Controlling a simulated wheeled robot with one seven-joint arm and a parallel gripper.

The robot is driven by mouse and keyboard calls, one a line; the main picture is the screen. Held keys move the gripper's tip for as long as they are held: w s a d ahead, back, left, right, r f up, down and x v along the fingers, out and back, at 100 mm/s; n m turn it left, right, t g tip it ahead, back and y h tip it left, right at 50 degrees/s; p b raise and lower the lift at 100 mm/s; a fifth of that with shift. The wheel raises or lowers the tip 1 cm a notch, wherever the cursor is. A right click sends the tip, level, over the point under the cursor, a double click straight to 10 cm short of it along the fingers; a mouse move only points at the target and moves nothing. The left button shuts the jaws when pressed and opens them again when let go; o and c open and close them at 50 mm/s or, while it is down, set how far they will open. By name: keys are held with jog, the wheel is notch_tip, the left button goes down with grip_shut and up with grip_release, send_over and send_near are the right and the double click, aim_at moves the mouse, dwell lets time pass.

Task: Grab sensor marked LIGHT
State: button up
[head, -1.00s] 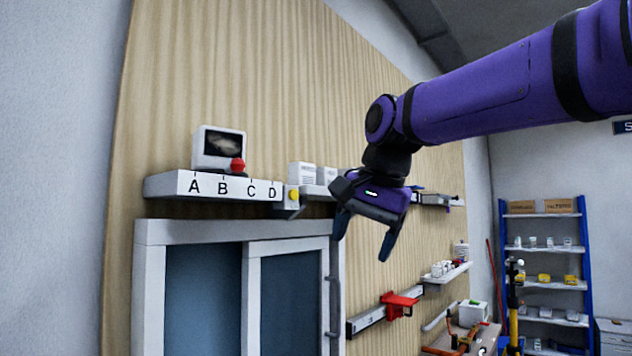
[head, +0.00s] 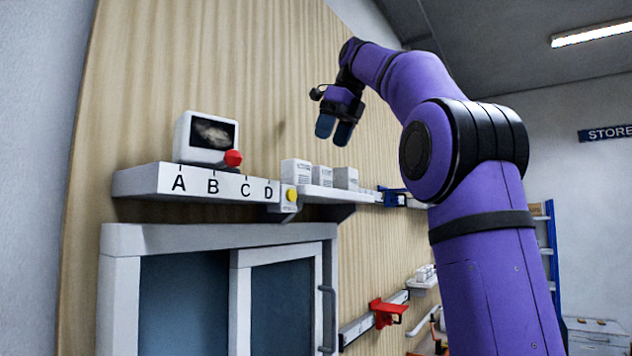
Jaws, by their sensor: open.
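Several small white box-shaped sensors stand in a row on the wall shelf right of the lettered ledge: a left one (head: 296,172), a middle one (head: 322,176) and a right one (head: 346,178). They carry small dark print, too small to read, so I cannot tell which is marked LIGHT. My gripper (head: 335,132) is open and empty, its dark fingers pointing down. In the picture it is above the sensors and apart from them.
A ledge marked A B C D (head: 215,186) bears a small monitor (head: 207,138) and a red knob (head: 233,158). A yellow button (head: 291,194) sits at its right end. A sliding-door cabinet (head: 222,290) is below. A red clamp (head: 388,311) sits on a lower rail.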

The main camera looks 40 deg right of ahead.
aim_at(320, 176)
jog(key=shift+x, duration=5.2)
jog(key=shift+d, duration=0.1)
jog(key=c, duration=0.7)
jog(key=shift+r, duration=0.15)
